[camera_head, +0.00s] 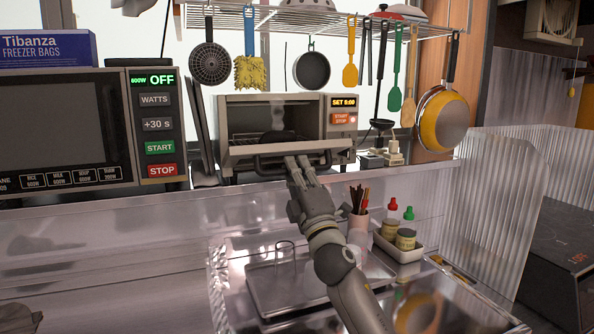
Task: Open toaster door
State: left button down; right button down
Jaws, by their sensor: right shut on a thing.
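A dark bar handle (265,165) runs along the door front. My right gripper (297,164) reaches up from below and is shut on this handle, near its middle. The fingers hide part of the handle. My left gripper is not visible; only a dark shape shows in the bottom left corner.
A microwave (155,112) stands left of the toaster. A rack (300,18) with hanging utensils is above. A cup with sticks (358,222) and a tray of bottles (402,250) stand close to my right arm. A sink area lies below.

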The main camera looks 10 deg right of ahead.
jog(key=c, duration=1.5)
grip_release()
jog(key=shift+o, duration=0.2)
jog(key=v, duration=1.2)
